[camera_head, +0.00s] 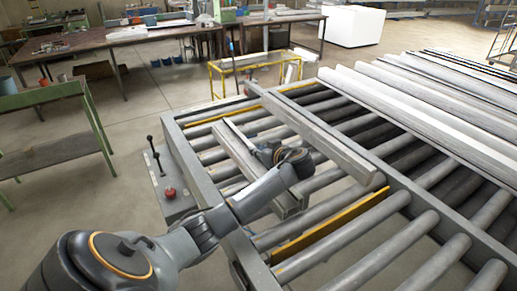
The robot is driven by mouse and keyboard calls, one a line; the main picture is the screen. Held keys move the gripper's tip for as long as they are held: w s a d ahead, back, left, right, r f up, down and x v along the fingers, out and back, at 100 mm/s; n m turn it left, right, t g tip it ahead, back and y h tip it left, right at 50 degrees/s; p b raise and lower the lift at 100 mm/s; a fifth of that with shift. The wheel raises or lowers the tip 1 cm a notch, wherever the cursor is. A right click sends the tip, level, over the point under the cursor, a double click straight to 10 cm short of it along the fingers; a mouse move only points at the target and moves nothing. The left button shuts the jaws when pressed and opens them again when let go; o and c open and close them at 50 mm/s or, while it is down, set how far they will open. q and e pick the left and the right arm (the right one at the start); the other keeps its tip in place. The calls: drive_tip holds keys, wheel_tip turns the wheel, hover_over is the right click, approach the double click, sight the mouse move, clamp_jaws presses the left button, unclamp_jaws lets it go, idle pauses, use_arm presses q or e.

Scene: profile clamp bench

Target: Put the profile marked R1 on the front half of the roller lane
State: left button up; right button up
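The roller lane (283,267) runs from the middle of the head view to the lower right, with grey rollers in a metal frame. A short grey profile (237,147) lies over the lane's left part, its near end by my arm. A longer grey profile (318,130) lies to its right, roughly parallel. I can read no R1 mark on either. My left gripper (267,153) is low, close beside or at the short profile. My wrist partly hides its fingers, so I cannot tell whether they grip it. My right gripper is not in view.
Several long pale profiles (425,105) lie on the rollers at the right. Yellow strips (332,226) lie between rollers. A control box with a red button (170,192) stands at the lane's left side. A green bench (45,95) is at the left; tables stand behind.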

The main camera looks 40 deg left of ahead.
use_arm(q)
drive_tip(key=shift+o, duration=1)
drive_tip(key=shift+d, duration=0.15)
drive_tip(key=b+v, duration=0.3)
drive_tip(key=v, duration=0.7)
drive_tip(key=shift+d+r, duration=0.1)
drive_tip(key=shift+d, duration=0.1)
drive_tip(key=shift+s+d+r, duration=0.25)
drive_tip(key=shift+d+r, duration=0.1)
drive_tip(key=shift+d, duration=0.2)
